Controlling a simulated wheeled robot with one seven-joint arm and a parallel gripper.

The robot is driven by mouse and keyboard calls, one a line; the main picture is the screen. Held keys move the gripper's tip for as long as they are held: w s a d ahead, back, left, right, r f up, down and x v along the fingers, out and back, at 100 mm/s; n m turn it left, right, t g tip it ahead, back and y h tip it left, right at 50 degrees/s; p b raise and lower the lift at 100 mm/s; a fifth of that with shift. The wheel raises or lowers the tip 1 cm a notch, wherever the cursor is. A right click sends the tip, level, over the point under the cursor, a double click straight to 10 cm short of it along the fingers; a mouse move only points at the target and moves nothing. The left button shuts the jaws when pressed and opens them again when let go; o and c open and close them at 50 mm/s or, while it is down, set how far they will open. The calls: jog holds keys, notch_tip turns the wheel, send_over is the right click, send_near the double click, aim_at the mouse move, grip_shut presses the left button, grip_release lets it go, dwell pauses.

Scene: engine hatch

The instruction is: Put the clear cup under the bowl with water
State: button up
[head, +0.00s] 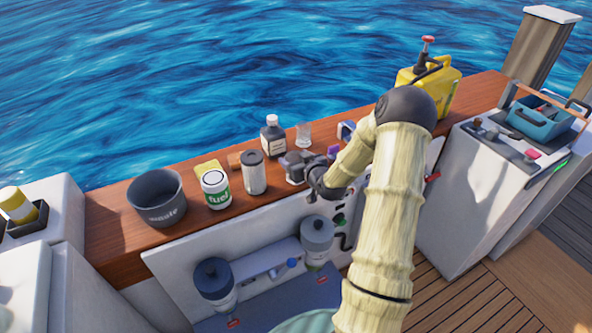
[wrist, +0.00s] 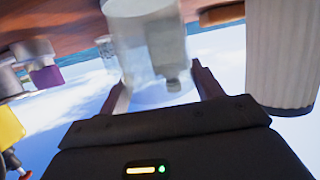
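Two grey filter units, left (head: 215,280) and right (head: 317,236), are mounted in the recess below the ledge. Which bowl has water I cannot tell.
A grey can (head: 254,172) is close left of my gripper; it looms in the wrist view (wrist: 282,55). A yellow jug (head: 440,88) stands right.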

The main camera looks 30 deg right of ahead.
jog(key=shift+c, duration=0.6)
notch_tip(320, 180, up, 10)
jog(key=shift+p, duration=0.4)
jog(key=shift+w+a, duration=0.1)
